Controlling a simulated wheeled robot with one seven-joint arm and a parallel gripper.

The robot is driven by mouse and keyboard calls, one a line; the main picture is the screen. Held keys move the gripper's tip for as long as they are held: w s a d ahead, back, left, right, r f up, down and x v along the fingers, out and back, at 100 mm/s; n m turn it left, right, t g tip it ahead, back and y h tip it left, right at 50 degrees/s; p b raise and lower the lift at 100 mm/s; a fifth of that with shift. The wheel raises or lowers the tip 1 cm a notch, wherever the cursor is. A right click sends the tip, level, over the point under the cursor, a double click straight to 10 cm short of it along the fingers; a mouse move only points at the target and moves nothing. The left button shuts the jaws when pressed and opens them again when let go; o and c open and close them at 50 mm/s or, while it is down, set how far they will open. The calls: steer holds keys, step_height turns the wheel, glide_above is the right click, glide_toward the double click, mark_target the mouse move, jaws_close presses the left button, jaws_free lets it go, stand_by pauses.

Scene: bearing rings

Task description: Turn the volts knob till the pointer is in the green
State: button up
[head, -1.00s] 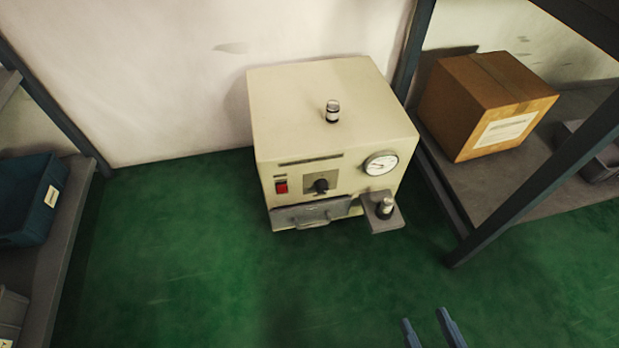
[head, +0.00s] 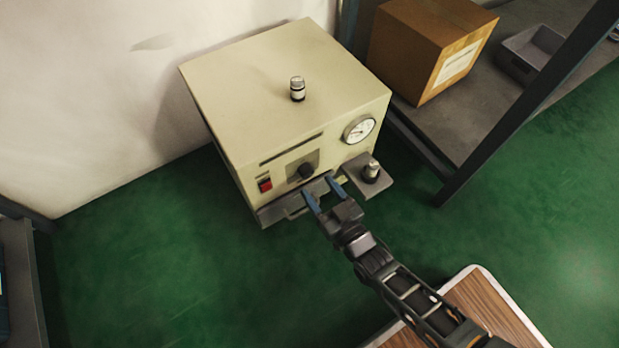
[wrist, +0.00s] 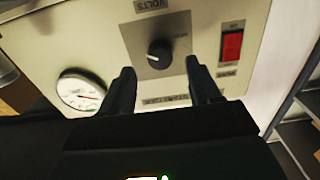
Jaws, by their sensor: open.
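The volts knob (head: 306,171) is a small black knob on a grey plate on the front of a cream machine (head: 285,95). In the wrist view the knob (wrist: 159,53) sits ahead of and between my fingers, apart from them, under the word VOLTS. The round dial (head: 359,129) is at the right of the front; it also shows in the wrist view (wrist: 80,90), where its face is partly seen and green marking shows. I cannot read the pointer against it. My gripper (head: 325,192) is open and empty just in front of the knob; its fingers also show in the wrist view (wrist: 158,85).
A red switch (head: 265,184) is left of the knob. A drawer-like handle (head: 290,207) and a grey ledge with a small jar (head: 371,171) jut out below. Another jar (head: 297,88) stands on top. A shelf with a cardboard box (head: 430,50) is at right.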

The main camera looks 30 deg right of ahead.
mark_target(309, 176)
steer(key=shift+w+b, duration=0.45)
steer(key=shift+w, duration=1.6)
steer(key=shift+c, duration=0.2)
steer(key=c, duration=1)
